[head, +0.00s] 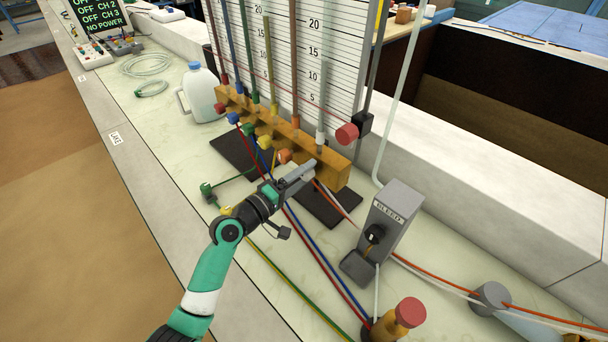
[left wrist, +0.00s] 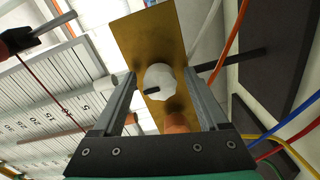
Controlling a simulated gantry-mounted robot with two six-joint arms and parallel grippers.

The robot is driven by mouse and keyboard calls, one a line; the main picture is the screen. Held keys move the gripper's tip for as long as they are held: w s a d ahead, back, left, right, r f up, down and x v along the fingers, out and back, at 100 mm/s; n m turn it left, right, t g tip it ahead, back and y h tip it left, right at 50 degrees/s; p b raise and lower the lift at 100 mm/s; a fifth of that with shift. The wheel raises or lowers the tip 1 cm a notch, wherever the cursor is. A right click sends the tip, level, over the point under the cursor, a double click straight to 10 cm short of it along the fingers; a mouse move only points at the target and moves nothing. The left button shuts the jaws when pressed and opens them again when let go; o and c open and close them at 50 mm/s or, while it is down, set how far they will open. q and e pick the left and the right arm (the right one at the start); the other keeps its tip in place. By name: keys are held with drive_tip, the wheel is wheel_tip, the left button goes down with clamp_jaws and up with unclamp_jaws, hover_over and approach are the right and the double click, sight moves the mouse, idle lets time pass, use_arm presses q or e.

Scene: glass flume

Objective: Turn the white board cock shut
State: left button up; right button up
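The white board cock (left wrist: 160,82) shows in the left wrist view as a round white knob with a small dark stub, on the face of the brass manifold (left wrist: 143,35). In the head view the manifold (head: 335,170) stands at the foot of the scale board, and my left gripper hides most or all of the white cock at its near right end. My left gripper (head: 308,168) is open. In the wrist view its two fingers (left wrist: 162,80) stand on either side of the white knob, with a visible gap at each side. My right gripper is not in view.
An orange cock (head: 285,156) sits just left of my gripper, with yellow, green, blue and red cocks further along. Coloured hoses run below. A grey BLEED box (head: 397,213) stands to the right; a white jug (head: 200,95) stands left.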

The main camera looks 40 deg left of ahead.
use_arm(q)
drive_tip(key=shift+s, duration=0.1)
drive_tip(key=s+p, duration=0.2)
drive_tip(key=s, duration=0.9)
drive_tip(key=shift+s+a, duration=0.2)
drive_tip(key=shift+a, duration=0.05)
